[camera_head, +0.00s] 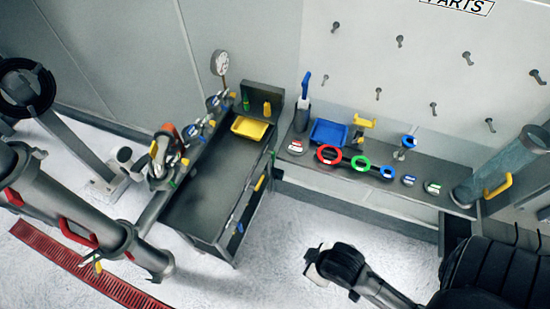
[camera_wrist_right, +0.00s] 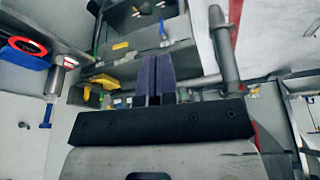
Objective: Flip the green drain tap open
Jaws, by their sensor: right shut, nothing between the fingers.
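Several small green parts show, and I cannot tell surely which one is the drain tap. One green and yellow fitting (camera_head: 97,263) sits on the lower side of the big grey pipe at the left in the head view. My right gripper (camera_head: 318,264) is over the floor right of the trough, apart from all of these. In the right wrist view its dark fingers (camera_wrist_right: 160,78) are together and empty. My left gripper is not in view.
The dark trough (camera_head: 205,199) stands mid-left with a yellow tray (camera_head: 250,128) at its back. A shelf (camera_head: 330,178) holds a blue tray and coloured rings along the wall. A red grating (camera_head: 85,273) lies on the floor. Clear floor lies between trough and right arm.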

